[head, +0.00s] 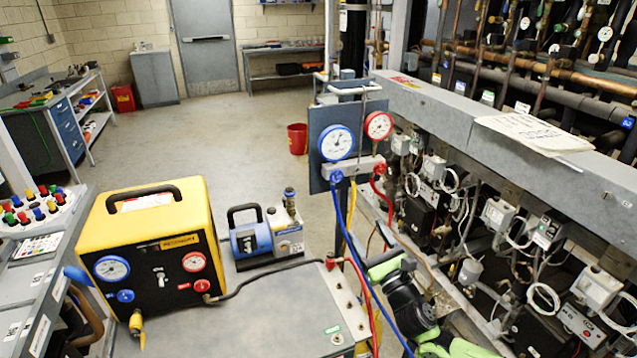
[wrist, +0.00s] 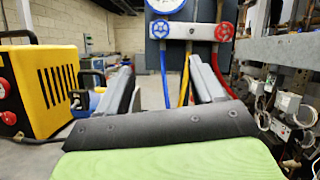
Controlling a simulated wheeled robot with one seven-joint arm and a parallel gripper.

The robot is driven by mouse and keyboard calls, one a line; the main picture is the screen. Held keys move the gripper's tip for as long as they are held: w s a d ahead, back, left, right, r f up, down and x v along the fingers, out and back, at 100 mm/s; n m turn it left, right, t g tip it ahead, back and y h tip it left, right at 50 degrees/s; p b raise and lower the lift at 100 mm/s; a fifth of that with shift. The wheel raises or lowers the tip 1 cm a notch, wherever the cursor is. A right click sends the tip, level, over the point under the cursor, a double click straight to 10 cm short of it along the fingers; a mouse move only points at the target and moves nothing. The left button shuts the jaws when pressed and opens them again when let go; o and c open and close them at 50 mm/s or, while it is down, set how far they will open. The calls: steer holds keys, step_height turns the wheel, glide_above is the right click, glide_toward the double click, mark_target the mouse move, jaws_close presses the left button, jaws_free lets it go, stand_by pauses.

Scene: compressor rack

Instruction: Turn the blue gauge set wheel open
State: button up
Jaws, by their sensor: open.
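The gauge set hangs on a dark grey panel (head: 318,182), with a blue-rimmed gauge (head: 336,142) and a red-rimmed gauge (head: 378,125). The blue wheel (head: 336,177) is at the lower left of the manifold block, and it shows in the wrist view (wrist: 160,28). The red wheel (head: 380,168) is at its right end, and in the wrist view (wrist: 223,31). My gripper (wrist: 162,66) is open and empty, below and in front of the manifold, touching neither wheel. In the head view my gripper (head: 376,262) is partly hidden by my arm.
A yellow recovery machine (head: 153,245) and a blue pump (head: 265,235) stand at left. The compressor rack (head: 480,215) lines the right side.

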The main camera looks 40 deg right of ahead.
mark_target(338, 179)
steer(key=x, duration=1.5)
steer(key=shift+w+d+r+p, duration=0.2)
steer(key=shift+w+p, duration=0.05)
steer(key=shift+p, duration=0.05)
steer(key=c, duration=1.1)
steer(key=shift+o, duration=0.2)
